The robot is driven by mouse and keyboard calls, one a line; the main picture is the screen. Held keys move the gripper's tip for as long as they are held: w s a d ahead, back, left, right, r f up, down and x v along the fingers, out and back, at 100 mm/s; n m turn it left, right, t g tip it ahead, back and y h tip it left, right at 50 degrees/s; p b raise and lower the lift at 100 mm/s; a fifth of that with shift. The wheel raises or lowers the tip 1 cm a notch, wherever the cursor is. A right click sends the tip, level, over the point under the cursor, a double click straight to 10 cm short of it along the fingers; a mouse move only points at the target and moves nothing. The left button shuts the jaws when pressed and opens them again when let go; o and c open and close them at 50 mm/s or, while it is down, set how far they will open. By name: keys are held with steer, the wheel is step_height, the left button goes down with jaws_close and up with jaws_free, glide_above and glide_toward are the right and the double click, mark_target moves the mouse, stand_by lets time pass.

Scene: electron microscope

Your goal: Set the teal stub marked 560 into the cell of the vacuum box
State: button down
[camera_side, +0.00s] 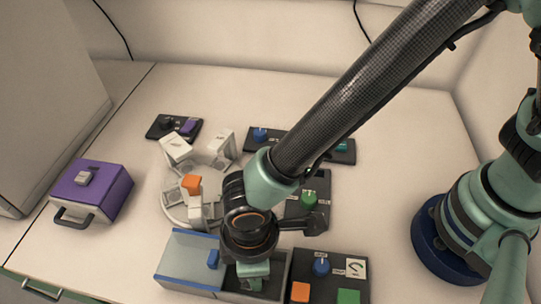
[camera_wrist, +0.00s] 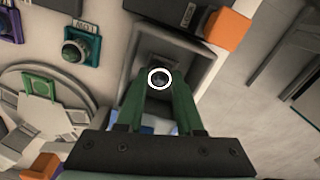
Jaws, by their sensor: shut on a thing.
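The vacuum box (camera_side: 172,273) stands at the front of the table, a grey box with blue edging and a blue knob. Its lid lies to the left, and its open grey cell (camera_side: 276,288) is on the right. My gripper (camera_side: 253,275) points down over the cell, its tips low at or inside the opening. In the wrist view, my gripper's green fingers (camera_wrist: 160,88) are shut on a small dark round stub (camera_wrist: 160,78) ringed in white, within the cell's outline (camera_wrist: 205,72). Its marking is unreadable, and whether it touches the cell floor cannot be told.
A round white carousel (camera_side: 175,212) with upright holders and an orange block (camera_side: 191,184) stands behind the box. A control panel (camera_side: 325,275) is close on the right. A purple case (camera_side: 92,190) sits at left. Black knob panels (camera_side: 174,128) lie behind.

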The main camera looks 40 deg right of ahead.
stand_by(0.3)
steer(key=shift+c, duration=0.8)
jaws_free()
steer(key=shift+o, duration=0.2)
steer(key=shift+r, duration=3.75)
steer(key=w+d+r+m+t+y, duration=0.1)
steer(key=w+d+r+m, duration=0.2)
steer(key=w+d+r, duration=0.3)
steer(key=w+d+r+m+t, duration=0.1)
steer(key=w+d+r+m, duration=0.15)
steer(key=w+d, duration=0.4)
steer(key=d+r+m+t, duration=0.1)
steer(key=d+r+m, duration=0.2)
steer(key=d, duration=0.8)
steer(key=s+d+r+m+t+h, duration=0.1)
steer(key=d+r+m+t, duration=0.1)
steer(key=d, duration=0.9)
steer(key=shift+s+d+r+m+t, duration=0.25)
steer(key=shift+d+r+m+t, duration=0.05)
steer(key=shift+r+m, duration=0.5)
